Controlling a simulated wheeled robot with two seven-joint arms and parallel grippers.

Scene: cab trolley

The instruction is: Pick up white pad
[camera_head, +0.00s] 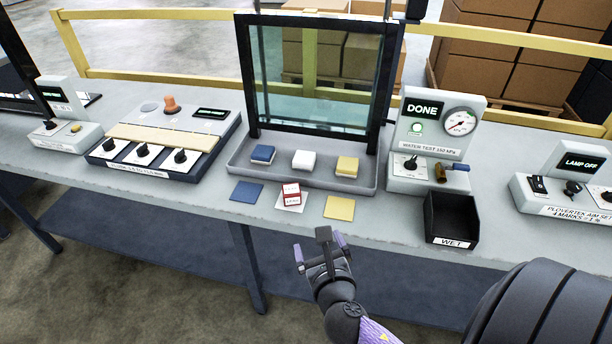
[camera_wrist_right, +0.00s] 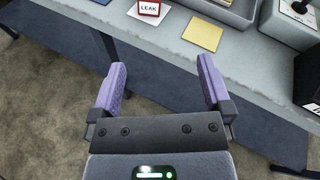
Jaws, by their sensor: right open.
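The white pad (camera_head: 304,160) sits in the grey tray (camera_head: 232,165) below the framed glass, between a blue pad (camera_head: 263,154) and a yellow pad (camera_head: 347,166). My right gripper (camera_head: 320,247) is open and empty, in front of the table's front edge and well short of the tray. Its two purple fingers stand wide apart in the wrist view (camera_wrist_right: 162,78), with nothing between them. The white pad is not seen in the wrist view. My left gripper is not in view.
Flat blue (camera_head: 247,191), white (camera_head: 283,205) and yellow squares (camera_head: 339,207) lie before the tray. A red-edged LEAK block (camera_head: 292,194) stands on the white square. A black WET bin (camera_head: 451,214) and a gauge unit (camera_head: 436,140) stand to the right.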

